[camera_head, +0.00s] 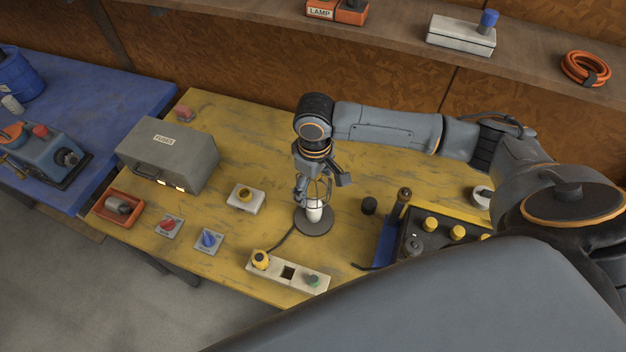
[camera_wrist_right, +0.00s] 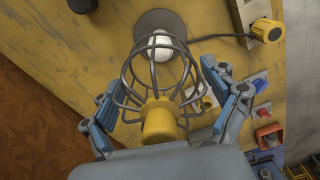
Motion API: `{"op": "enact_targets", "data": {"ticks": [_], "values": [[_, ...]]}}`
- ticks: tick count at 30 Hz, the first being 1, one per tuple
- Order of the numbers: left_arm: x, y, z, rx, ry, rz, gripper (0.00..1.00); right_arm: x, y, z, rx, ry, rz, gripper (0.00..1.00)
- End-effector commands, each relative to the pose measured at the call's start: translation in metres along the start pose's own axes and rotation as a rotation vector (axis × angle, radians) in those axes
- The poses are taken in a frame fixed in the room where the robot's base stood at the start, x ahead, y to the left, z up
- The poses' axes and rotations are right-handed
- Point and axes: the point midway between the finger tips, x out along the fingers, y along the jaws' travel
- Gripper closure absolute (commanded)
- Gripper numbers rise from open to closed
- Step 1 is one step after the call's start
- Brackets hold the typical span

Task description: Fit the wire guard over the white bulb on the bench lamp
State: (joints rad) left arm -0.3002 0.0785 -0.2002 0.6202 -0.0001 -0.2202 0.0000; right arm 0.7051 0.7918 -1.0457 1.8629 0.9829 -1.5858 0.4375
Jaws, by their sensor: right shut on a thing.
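The bench lamp's round dark base (camera_head: 313,226) stands on the yellow bench, with the white bulb (camera_head: 314,212) upright on it. My right gripper (camera_head: 314,186) points down just above the lamp. It is shut on the wire guard (camera_head: 325,188), a grey wire cage with a yellow collar (camera_wrist_right: 160,122) between the fingers. In the right wrist view my right gripper (camera_wrist_right: 163,107) has a finger on each side of the guard. The white bulb (camera_wrist_right: 160,47) shows through the far ring of the cage. I cannot tell how far the guard reaches around the bulb. My left gripper is not in view.
A white switch block (camera_head: 288,273) is close in front of the lamp, with a dark cord leading toward it. A grey box (camera_head: 168,153), a yellow-button box (camera_head: 245,198) and a red bin (camera_head: 117,206) stand left.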

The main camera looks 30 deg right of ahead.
Motion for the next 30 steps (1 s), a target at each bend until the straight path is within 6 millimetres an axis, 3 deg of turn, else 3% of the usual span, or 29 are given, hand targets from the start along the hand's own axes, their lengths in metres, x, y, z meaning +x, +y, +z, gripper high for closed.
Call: {"op": "enact_targets", "data": {"ticks": [9, 22, 30], "values": [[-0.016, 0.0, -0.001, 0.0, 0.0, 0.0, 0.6, -0.005, -0.001, 0.0, 0.002, -0.001, -0.001, 0.41], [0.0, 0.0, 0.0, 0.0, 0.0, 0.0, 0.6, 0.043, 0.0, 0.0, 0.003, -0.001, 0.0, 0.41], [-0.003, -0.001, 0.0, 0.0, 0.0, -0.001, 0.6, 0.039, 0.0, 0.0, 0.003, 0.001, 0.001, 0.41]]}}
